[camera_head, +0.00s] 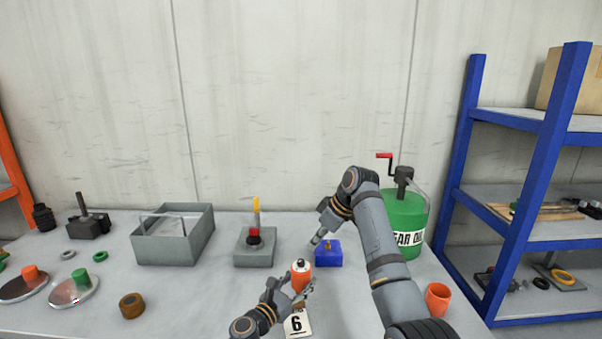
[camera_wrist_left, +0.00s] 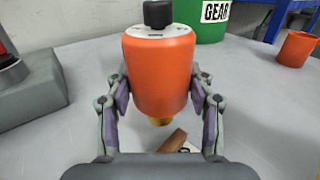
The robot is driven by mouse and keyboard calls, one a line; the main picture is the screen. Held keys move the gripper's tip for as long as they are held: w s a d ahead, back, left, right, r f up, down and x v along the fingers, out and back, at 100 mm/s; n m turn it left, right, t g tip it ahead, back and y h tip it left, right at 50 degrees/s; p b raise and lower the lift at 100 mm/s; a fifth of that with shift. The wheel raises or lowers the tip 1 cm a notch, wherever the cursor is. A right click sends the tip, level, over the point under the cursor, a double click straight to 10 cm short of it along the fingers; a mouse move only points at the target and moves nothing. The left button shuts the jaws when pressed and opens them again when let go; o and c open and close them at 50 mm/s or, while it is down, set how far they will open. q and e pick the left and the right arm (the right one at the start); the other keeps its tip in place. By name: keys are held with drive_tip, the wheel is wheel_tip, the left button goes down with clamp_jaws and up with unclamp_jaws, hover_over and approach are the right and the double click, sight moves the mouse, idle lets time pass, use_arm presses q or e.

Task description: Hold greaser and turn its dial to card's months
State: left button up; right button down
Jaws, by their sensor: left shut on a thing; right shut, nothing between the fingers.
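The greaser is an orange cylinder (camera_head: 301,277) with a pale top face and a dark knob, its dial (camera_wrist_left: 158,14). My left gripper (camera_head: 294,288) is shut around the greaser body, which also shows upright between the fingers in the left wrist view (camera_wrist_left: 158,75). A brass tip shows at its bottom. My right gripper (camera_head: 316,242) is shut and empty, above and right of the greaser, beside a blue block. Dial marks are too small to read.
A blue block (camera_head: 328,254) with a brass fitting sits right of the greaser. A green gear oil drum (camera_head: 404,226) and an orange cup (camera_head: 438,299) stand at the right. A grey block with a red-and-yellow lever (camera_head: 254,250) and a grey open box (camera_head: 172,246) stand left.

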use_arm(q)
drive_tip(key=o, duration=1.4)
drive_tip(key=shift+o, duration=0.2)
drive_tip(key=shift+s+a, duration=0.2)
drive_tip(key=shift+s, duration=0.05)
drive_tip(key=v, duration=1.1)
drive_tip(key=shift+s+a, duration=0.1)
drive_tip(key=shift+s, duration=0.05)
